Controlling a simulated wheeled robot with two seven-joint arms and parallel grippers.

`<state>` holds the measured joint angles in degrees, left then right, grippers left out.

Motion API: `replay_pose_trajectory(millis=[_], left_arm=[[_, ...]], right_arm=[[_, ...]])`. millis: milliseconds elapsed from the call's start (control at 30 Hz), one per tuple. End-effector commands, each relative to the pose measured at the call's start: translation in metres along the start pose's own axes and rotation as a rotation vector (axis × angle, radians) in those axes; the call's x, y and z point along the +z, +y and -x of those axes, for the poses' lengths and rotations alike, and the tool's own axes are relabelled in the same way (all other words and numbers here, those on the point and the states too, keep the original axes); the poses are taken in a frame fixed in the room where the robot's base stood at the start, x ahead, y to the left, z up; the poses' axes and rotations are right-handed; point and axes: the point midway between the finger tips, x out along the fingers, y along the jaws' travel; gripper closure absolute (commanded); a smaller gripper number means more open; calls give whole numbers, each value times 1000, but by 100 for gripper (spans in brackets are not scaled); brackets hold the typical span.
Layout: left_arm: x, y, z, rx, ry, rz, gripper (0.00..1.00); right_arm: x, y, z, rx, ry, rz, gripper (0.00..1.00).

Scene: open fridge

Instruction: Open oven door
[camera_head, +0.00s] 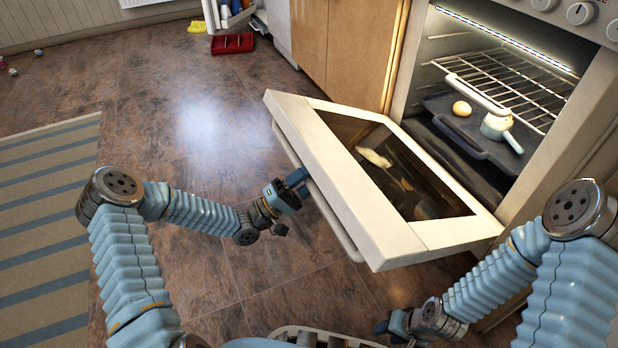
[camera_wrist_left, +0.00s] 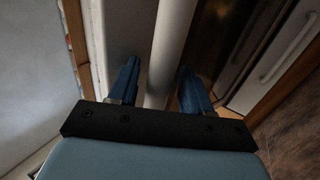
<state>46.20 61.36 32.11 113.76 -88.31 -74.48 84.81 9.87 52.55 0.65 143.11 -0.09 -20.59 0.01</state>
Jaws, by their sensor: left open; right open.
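The white oven door (camera_head: 350,195) with a dark glass window hangs partly open, tilted outward from its bottom edge in the head view. Its long pale handle (camera_head: 335,222) runs along the top outer edge. My left gripper (camera_head: 299,179) is at the far part of this handle. In the left wrist view the open fingers (camera_wrist_left: 155,88) stand on either side of the white handle bar (camera_wrist_left: 172,45), with a gap at the right finger. My right gripper (camera_head: 386,326) is low near the floor, right of centre and away from the handle; its fingertips are small and partly hidden.
The oven cavity holds a wire rack (camera_head: 510,85), a dark tray (camera_head: 450,135), a round yellowish item (camera_head: 462,108) and a small pale pot (camera_head: 497,127). Wooden cabinets (camera_head: 350,45) adjoin the oven.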

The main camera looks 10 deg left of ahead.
Motion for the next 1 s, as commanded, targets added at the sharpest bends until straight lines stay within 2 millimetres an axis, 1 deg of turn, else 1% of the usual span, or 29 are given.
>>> replay_pose_trajectory(millis=[67, 167, 400, 500, 600, 700, 800, 1000], left_arm=[[-1, 0, 6, -2, 2, 0, 51], [-1, 0, 21, -2, 3, 0, 51], [-1, 0, 80, -2, 4, 0, 51], [-1, 0, 102, -3, 3, -1, 51], [-1, -1, 119, -2, 3, 0, 51], [0, -1, 130, -2, 1, 1, 51], [0, -1, 136, -1, 1, 1, 51], [0, -1, 137, -1, 1, 1, 51]], right_arm=[[0, 0, 1, 0, 0, 0, 57], [0, -1, 2, 0, 0, 0, 57], [0, -2, 4, 0, -1, 0, 57], [0, -2, 5, 0, -1, 0, 57], [0, -2, 5, 0, -1, 0, 57], [0, -2, 6, 0, -2, 0, 57], [0, -2, 6, 0, -2, 0, 57], [0, -2, 6, 0, -2, 0, 57]])
